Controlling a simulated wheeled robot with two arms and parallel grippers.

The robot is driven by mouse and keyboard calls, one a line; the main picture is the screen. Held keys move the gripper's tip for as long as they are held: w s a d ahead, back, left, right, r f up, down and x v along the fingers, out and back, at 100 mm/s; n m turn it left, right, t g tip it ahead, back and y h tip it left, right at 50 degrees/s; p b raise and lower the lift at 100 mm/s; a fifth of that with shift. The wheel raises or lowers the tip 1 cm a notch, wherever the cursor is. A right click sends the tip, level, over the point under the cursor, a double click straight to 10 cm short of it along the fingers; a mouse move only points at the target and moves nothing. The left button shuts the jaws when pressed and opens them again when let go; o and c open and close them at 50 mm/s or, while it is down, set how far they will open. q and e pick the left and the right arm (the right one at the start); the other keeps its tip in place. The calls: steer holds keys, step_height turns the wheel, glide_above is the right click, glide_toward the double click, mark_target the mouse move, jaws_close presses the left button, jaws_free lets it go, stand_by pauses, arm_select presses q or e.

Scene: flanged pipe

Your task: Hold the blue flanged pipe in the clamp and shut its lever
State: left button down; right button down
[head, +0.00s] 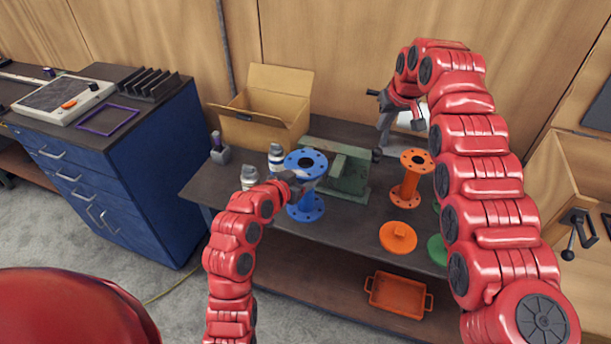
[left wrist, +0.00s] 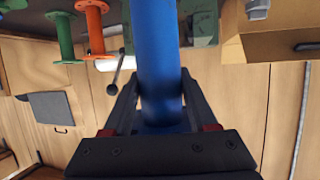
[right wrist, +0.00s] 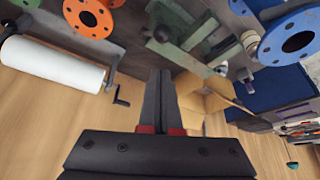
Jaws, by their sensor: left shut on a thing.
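The blue flanged pipe (head: 306,186) is upright in front of the green clamp (head: 346,178) in the head view. My left gripper (head: 287,181) is shut on its shaft, which also fills the middle of the left wrist view (left wrist: 158,60). I cannot tell whether its lower flange touches the bench. The clamp also shows in the right wrist view (right wrist: 190,25). A dark knob (head: 377,154) shows at the clamp's right end; the lever's position is unclear. My right gripper (head: 384,130) is shut and empty behind the clamp's right end; its fingers meet in the right wrist view (right wrist: 160,95).
An orange flanged pipe (head: 411,180) stands right of the clamp, with an orange disc (head: 398,237) before it. A green pipe is partly hidden by my right arm. A cardboard box (head: 262,110) and bottles (head: 276,158) are left. A white roll (right wrist: 50,65) is behind.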

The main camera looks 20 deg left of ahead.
mark_target(379, 149)
steer(key=shift+f, duration=2.35)
arm_select(q)
steer(key=shift+w, duration=0.15)
steer(key=w, duration=0.4)
steer(key=shift+w+r, duration=0.15)
steer(key=shift+w, duration=0.2)
stand_by(0.6)
steer(key=shift+w+d, duration=0.1)
stand_by(0.4)
